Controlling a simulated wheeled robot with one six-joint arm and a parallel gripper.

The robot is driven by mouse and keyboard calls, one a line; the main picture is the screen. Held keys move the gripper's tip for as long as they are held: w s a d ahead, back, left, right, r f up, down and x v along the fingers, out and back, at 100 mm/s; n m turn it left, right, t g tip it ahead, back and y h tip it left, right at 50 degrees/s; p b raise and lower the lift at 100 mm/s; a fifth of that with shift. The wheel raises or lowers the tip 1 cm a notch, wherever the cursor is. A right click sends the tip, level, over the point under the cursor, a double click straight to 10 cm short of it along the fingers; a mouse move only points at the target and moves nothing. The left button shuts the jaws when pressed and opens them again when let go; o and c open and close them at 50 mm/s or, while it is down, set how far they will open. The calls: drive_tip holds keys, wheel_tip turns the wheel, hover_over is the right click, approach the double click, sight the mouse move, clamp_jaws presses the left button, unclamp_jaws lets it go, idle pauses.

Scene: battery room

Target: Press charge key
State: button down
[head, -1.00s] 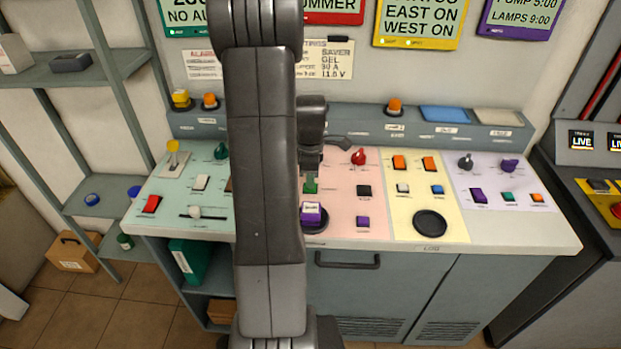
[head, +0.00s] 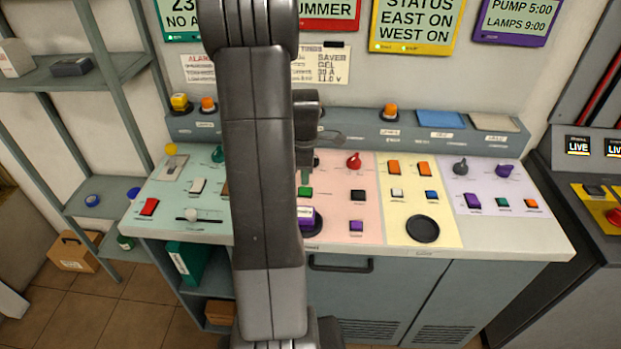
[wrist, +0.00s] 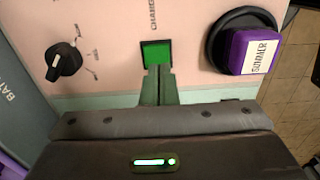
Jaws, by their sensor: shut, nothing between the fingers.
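The charge key is a square green key (wrist: 156,53) in a dark frame, beside printing that begins "CHARG" in the wrist view. It also shows on the pink panel in the head view (head: 305,192). My gripper (wrist: 158,70) is shut and empty, with its greenish fingers together. In the wrist view the fingertips overlap the key's lower edge. In the head view my gripper (head: 305,180) points down just behind the key. I cannot tell whether the tips touch it.
A purple block labelled "SUMMER" (wrist: 254,51) sits on a round black base close to the key. A black rotary knob (wrist: 66,58) lies on the other side. A red knob (head: 354,160) and a black key (head: 357,196) stand to the right on the pink panel.

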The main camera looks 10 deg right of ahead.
sight(306, 191)
wheel_tip(306, 191, up, 10)
drive_tip(key=b, duration=0.1)
drive_tip(key=shift+f, duration=0.15)
drive_tip(key=shift+w+f, duration=0.1)
drive_tip(key=shift+f, duration=0.05)
idle(0.5)
